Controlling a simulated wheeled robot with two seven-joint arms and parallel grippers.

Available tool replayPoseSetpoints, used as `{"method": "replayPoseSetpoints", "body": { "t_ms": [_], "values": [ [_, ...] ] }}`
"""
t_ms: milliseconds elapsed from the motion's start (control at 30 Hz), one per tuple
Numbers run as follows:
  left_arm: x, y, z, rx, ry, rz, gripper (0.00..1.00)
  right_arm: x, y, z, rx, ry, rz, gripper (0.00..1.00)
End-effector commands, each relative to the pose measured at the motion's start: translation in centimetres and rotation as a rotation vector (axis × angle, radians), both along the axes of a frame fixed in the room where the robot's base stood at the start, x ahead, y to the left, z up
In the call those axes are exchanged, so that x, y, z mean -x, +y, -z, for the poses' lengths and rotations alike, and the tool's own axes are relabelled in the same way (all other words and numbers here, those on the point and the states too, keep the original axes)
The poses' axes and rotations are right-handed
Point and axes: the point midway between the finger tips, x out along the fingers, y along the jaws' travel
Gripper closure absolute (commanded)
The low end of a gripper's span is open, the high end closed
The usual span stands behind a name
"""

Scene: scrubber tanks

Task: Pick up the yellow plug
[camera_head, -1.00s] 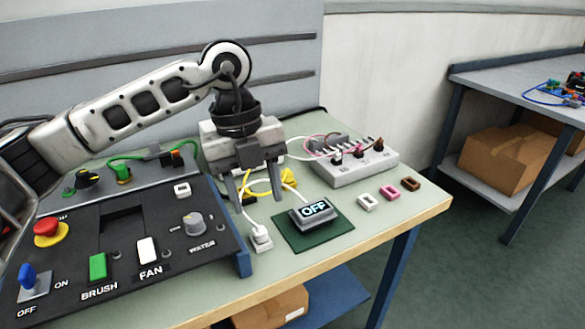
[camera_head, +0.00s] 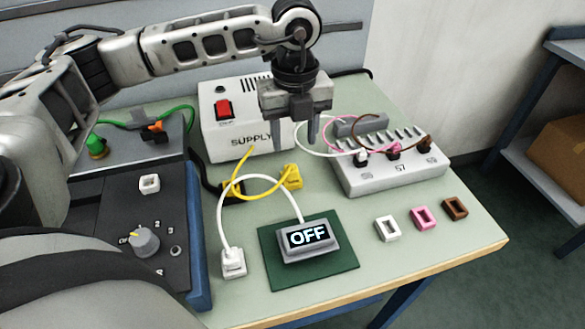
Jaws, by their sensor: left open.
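The yellow plug (camera_head: 293,177) lies on the pale green bench top in front of the power supply box, with a yellow cable running from it. A second yellow piece (camera_head: 232,190) lies to its left, by a black cable. My left gripper (camera_head: 291,138) points down with its fingers apart and empty. In the picture it is above the yellow plug, apart from it, and in front of the supply box. My right gripper is not in view.
The supply box (camera_head: 245,120) stands behind. A terminal block (camera_head: 390,178) is at the right, with white, pink and brown pieces before it. An OFF display (camera_head: 308,238) sits on a green mat (camera_head: 335,283). A white plug (camera_head: 233,263) and its cable arch are nearby.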

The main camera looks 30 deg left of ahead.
Motion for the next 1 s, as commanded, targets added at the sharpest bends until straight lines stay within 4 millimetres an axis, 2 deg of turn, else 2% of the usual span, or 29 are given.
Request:
{"method": "replayPoseSetpoints", "body": {
  "t_ms": [100, 367, 500, 633, 933, 967, 1000],
  "values": [
    [0.0, 0.0, 1.8, 0.0, 0.001, -0.001, 0.52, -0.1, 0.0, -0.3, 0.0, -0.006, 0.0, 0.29],
    [0.2, 0.2, 3.6, 0.0, 0.001, -0.001, 0.52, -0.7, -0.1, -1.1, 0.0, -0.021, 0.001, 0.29],
    [0.7, 0.5, 5.7, 0.0, 0.004, 0.0, 0.52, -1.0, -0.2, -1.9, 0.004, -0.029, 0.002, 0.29],
    [0.7, 0.4, 7.4, 0.001, 0.001, -0.001, 0.52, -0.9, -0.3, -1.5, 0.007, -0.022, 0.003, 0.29],
    [0.7, 0.4, 8.1, 0.001, -0.001, 0.0, 0.52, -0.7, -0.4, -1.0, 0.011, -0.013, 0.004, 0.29],
    [0.7, 0.4, 8.1, 0.001, -0.001, 0.0, 0.57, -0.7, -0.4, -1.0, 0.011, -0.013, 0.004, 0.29],
    [0.7, 0.4, 8.1, 0.001, -0.001, 0.0, 0.69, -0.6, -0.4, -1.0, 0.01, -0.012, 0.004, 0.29]
  ]
}}
